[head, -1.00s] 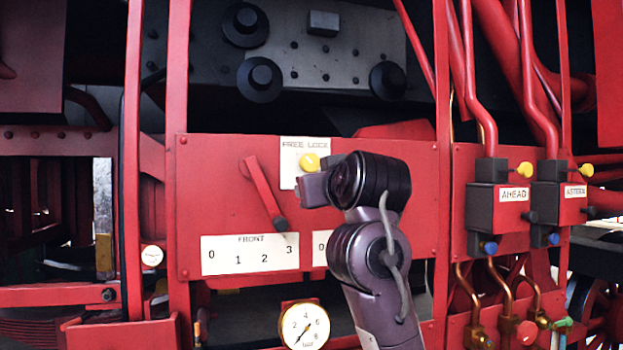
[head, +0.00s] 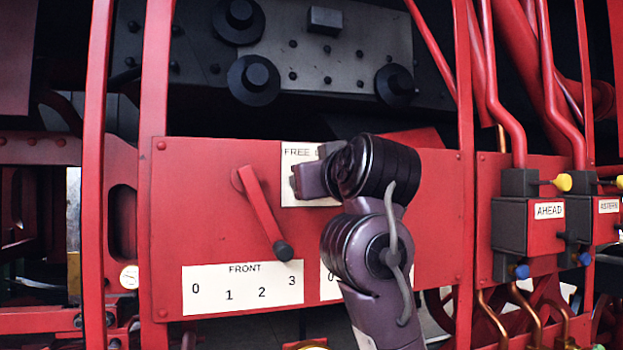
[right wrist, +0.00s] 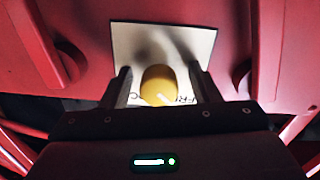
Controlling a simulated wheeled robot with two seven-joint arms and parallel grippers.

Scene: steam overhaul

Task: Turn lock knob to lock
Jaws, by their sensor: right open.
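The yellow lock knob (right wrist: 158,86) sits on a white label plate (right wrist: 135,45) in the right wrist view, with a short pale line on its face. The label is upside down there and partly hidden. In the head view the plate (head: 296,193) shows "FREE"; the knob and the rest of the label are hidden behind my right gripper (head: 300,180). In the right wrist view my right gripper (right wrist: 160,84) is open, with one finger on each side of the knob and small gaps visible. My left gripper is not in view.
A red lever (head: 262,212) with a dark end stands left of the plate, above a "FRONT" scale (head: 242,287) marked 0 to 3. Valve boxes with an "AHEAD" label (head: 549,210) are at the right. Red upright bars (head: 97,170) flank the panel.

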